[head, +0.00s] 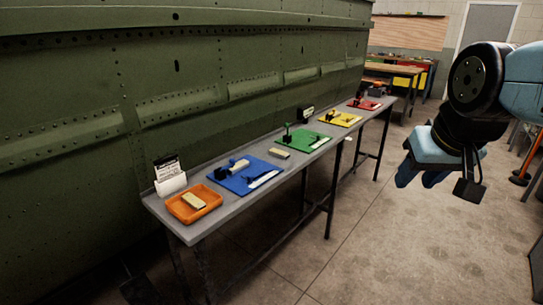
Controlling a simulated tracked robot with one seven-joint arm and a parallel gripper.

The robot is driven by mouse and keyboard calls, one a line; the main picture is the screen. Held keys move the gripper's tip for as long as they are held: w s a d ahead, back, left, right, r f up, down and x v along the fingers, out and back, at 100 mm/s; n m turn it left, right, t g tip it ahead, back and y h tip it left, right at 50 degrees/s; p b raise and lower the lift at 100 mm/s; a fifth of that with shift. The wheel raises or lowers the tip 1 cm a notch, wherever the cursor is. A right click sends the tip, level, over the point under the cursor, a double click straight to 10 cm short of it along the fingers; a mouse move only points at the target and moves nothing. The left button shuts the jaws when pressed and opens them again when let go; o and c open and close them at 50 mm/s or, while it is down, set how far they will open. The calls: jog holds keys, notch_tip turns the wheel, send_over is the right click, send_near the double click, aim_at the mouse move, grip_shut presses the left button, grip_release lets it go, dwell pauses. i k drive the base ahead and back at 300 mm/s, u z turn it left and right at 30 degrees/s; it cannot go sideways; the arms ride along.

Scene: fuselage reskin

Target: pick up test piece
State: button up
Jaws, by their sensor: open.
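A small beige block (194,201) lies in an orange tray (212,193) at the near end of a long grey bench. A second, similar beige block (280,153) lies on the bench between the blue and green mats. Either could be the test piece; I cannot tell which. My gripper (420,179) hangs at the right, over the floor and well apart from the bench. It is open, and I see nothing between its fingers, which are small in this view.
The bench (195,230) runs along a green riveted fuselage wall (80,150). A card holder (171,180) stands behind the tray. Blue (233,184), green (301,144), yellow (350,118) and red mats (372,103) hold tools.

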aim_at(284, 155)
jog(key=u, duration=0.1)
jog(key=i, duration=1)
jog(key=z, duration=0.1)
